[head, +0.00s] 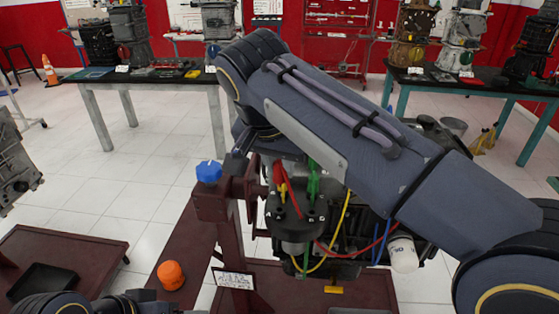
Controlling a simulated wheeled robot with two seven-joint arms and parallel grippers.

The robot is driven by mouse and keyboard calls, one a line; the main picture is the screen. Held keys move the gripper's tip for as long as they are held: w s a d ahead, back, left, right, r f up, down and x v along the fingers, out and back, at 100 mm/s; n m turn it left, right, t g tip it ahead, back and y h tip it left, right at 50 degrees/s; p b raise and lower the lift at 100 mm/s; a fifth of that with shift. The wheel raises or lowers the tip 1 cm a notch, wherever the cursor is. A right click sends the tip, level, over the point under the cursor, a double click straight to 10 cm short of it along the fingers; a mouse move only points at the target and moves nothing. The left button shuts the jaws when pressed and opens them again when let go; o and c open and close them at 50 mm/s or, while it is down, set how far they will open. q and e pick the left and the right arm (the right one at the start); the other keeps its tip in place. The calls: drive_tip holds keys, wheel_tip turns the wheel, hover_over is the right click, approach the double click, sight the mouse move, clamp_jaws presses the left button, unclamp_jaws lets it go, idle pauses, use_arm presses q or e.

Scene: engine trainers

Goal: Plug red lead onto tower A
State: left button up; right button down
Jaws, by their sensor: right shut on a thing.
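The engine's black round cap (297,213) stands in the middle of the view, with coloured leads at its top. The red lead (291,196) rises from beside the cap towards my right wrist. My right gripper (262,165) is over the cap's left side, its fingers mostly hidden behind the wrist and dark parts. It is shut, with the red lead at it. A green lead (313,178) and a yellow lead (283,192) stand close by.
A maroon stand post (239,235) with a blue knob (208,171) is just left of the cap. An orange knob (171,275) sits lower left. A white filter (403,253) and more leads are at right. Benches with engines stand behind. My right arm covers much of the engine.

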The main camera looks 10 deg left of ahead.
sight(277, 180)
drive_tip(key=shift+f, duration=0.25)
drive_tip(key=shift+f+b, duration=2.05)
drive_tip(key=shift+f, duration=0.5)
drive_tip(key=shift+f, duration=0.85)
idle(0.5)
drive_tip(key=c, duration=1.2)
unclamp_jaws()
